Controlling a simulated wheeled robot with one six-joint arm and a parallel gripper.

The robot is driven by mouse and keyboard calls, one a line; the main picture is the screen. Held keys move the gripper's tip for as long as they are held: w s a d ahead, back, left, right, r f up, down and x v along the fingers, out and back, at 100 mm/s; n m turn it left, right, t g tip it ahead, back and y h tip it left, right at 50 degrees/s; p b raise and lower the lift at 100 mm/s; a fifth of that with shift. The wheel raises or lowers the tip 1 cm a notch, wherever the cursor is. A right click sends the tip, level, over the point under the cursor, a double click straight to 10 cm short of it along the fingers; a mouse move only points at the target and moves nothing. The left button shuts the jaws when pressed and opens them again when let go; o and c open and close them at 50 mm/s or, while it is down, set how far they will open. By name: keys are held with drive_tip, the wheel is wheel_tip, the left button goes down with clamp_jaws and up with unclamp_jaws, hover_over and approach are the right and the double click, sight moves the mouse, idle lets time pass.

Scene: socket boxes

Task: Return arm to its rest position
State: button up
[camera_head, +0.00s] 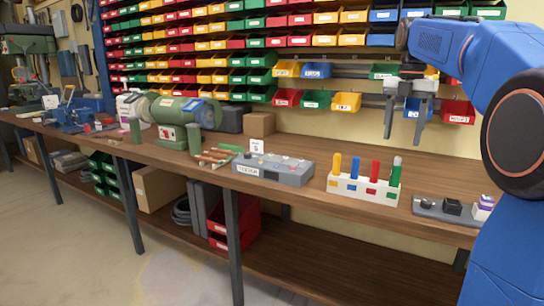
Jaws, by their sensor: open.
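My arm (465,50) is blue with dark joint caps and reaches in from the right side of the head view. My gripper (403,118) hangs from its end, pointing down, with two grey fingers apart and nothing between them. It is in the air above the back right part of the bench, in front of the wall bins. A white rack (362,189) with yellow, blue, red and green upright pieces stands on the bench below and to the left of the gripper, apart from it.
The long wooden bench (410,178) carries a grey box with knobs (272,170), a dark panel with small blocks (452,208) at right, a cardboard box (259,124) and a green grinder-like machine (178,112). Coloured bins (250,40) fill the wall behind. Bare floor (65,245) lies at front left.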

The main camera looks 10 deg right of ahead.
drive_tip(key=s+a+f+m+t, duration=0.1)
drive_tip(key=s+a+f+m, duration=0.4)
drive_tip(key=s+f+m, duration=0.3)
drive_tip(key=s+a+f+m+t, duration=0.2)
drive_tip(key=s+a+f+m, duration=0.3)
drive_tip(key=s+f+m, duration=0.3)
drive_tip(key=s+a+f+m+t, duration=0.1)
drive_tip(key=s+a+f+m, duration=0.4)
drive_tip(key=s+f+m, duration=0.4)
drive_tip(key=s+f, duration=0.4)
drive_tip(key=shift+s+a+t, duration=0.15)
drive_tip(key=shift+s+t, duration=0.2)
drive_tip(key=shift+t, duration=0.05)
